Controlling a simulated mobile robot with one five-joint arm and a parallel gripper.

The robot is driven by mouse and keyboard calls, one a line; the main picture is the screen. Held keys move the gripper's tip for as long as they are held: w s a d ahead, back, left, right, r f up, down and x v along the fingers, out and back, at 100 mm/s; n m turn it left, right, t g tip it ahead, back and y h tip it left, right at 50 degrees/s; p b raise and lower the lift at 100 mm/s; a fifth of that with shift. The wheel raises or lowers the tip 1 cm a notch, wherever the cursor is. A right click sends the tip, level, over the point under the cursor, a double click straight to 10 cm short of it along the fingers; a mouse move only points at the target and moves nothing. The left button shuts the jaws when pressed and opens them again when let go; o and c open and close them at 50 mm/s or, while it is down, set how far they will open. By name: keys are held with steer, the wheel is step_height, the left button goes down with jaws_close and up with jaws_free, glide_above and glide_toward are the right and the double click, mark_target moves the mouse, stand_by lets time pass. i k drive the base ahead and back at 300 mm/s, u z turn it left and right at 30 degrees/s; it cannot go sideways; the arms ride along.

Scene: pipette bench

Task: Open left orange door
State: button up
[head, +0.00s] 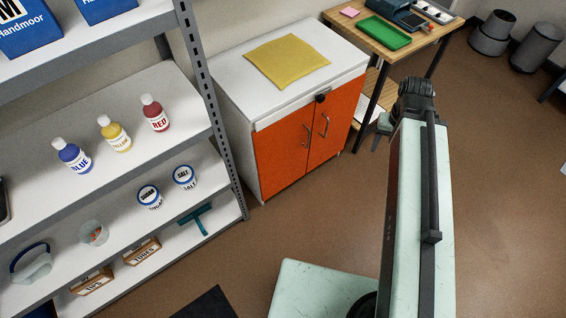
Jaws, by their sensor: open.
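The left orange door (278,158) is on the front of a white cabinet (228,88) in the head view. It looks shut, flush beside the right orange door (343,118). My arm rises at the right of the picture, to the right of the cabinet and apart from the left door.
A grey shelf unit (212,110) with bottles and tubs stands left of the cabinet. A yellow cloth (287,61) lies on the cabinet top. A wooden desk (355,38) stands behind right. The brown floor (310,222) before the doors is clear.

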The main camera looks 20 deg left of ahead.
mark_target(281, 149)
steer(key=u, duration=2.1)
steer(key=k, duration=0.6)
steer(key=z, duration=0.25)
steer(key=i, duration=1)
